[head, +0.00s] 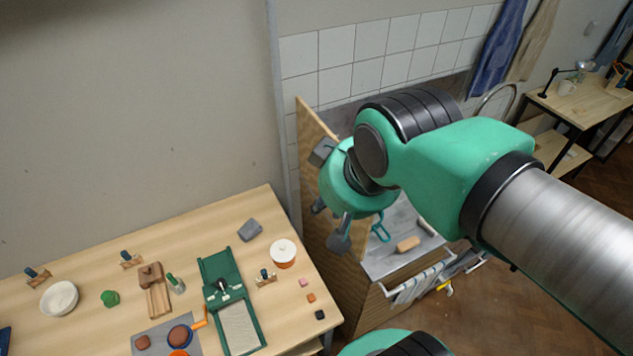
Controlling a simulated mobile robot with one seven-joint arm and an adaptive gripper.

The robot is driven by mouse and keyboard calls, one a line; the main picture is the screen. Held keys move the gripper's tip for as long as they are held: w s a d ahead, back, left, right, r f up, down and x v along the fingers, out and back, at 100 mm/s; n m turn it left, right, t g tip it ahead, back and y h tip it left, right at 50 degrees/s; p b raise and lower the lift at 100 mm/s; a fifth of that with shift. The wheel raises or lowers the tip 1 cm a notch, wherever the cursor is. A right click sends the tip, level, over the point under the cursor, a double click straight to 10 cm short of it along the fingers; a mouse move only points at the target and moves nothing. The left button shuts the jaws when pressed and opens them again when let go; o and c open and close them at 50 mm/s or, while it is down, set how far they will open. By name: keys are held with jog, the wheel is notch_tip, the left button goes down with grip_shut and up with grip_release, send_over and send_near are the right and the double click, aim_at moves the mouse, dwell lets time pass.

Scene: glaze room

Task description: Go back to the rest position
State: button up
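My gripper (326,196) hangs at the end of my green and grey arm in the middle of the head view. Its grey fingers are spread apart, and nothing shows between them. It is in front of the wooden side panel of the sink unit, to the right of the wooden work table (215,222), and appears raised above the table top. The arm reaches in from the lower right and hides part of the sink unit behind it.
The table holds a green slab device (222,282), a white tub (284,251), a white bowl (59,298), a grey block (249,230) and several small pieces. A sink unit (385,262) with a sponge (408,244) stands right. Brown floor (500,315) shows lower right.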

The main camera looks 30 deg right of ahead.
notch_tip(320, 180, down, 14)
jog(key=b, duration=1.3)
jog(key=shift+b, duration=0.4)
